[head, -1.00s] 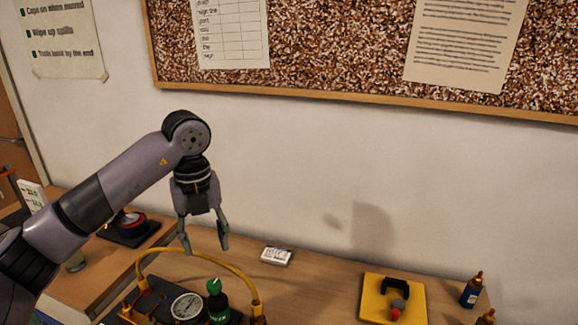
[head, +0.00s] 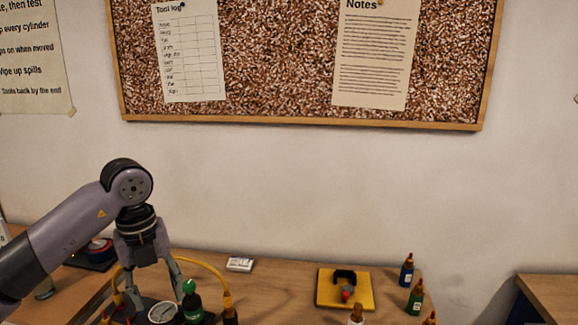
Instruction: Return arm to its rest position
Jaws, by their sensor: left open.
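My left gripper (head: 148,281) hangs fingers down from my left arm at the lower left of the head view. Its two fingers are spread, with nothing seen between them. It is above or in front of the gauge rig, which has a yellow hose (head: 203,268), a round white-faced gauge (head: 163,313) and a green-capped bottle (head: 191,301) beside it. The picture does not show whether the fingers touch the hose. The rig's lower part is cut off by the frame's bottom edge. My right gripper is not in view.
A small white box (head: 240,264) lies on the wooden table (head: 270,290). A yellow plate (head: 328,291) with a black bracket is to the right. Several small bottles, one blue (head: 407,271), stand at the right end. Another table (head: 555,298) is further right, past a gap.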

